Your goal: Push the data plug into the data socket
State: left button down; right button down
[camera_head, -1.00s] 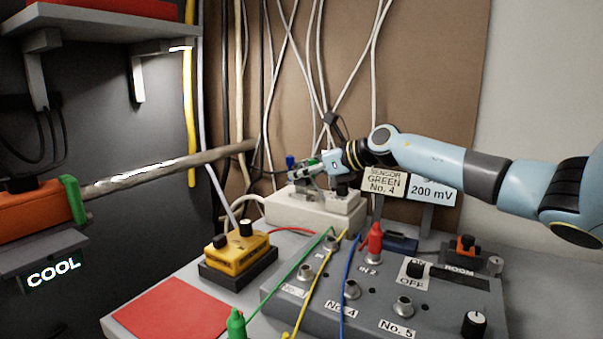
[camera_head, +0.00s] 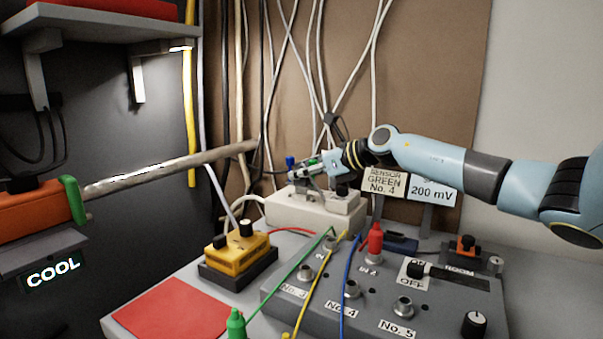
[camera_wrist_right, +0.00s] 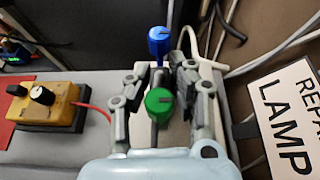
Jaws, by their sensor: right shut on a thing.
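My right gripper (camera_head: 312,171) is above the white box (camera_head: 318,211) at the back of the bench. It also shows in the right wrist view (camera_wrist_right: 158,76), its two fingers closed in on a slim dark piece (camera_wrist_right: 159,77), which I take for the data plug. A blue cap (camera_wrist_right: 159,40) stands just beyond the fingertips, and a green cap (camera_wrist_right: 158,101) shows between the fingers, nearer my wrist. The fingers hide much of the plug, and I cannot make out the data socket or whether the plug touches it. My left gripper is not in view.
A yellow box (camera_head: 238,257) with black knobs stands left of the white box. In front is a grey panel (camera_head: 385,305) with sockets and coloured leads. Sign plates (camera_head: 383,183) stand right of the gripper. Cables hang behind. A red mat (camera_head: 168,312) lies front left.

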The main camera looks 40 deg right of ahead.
jog(key=shift+f+b, duration=0.45)
jog(key=shift+f, duration=0.15)
jog(key=c, duration=1.1)
grip_release()
notch_tip(320, 180, up, 10)
jog(key=shift+r, duration=0.2)
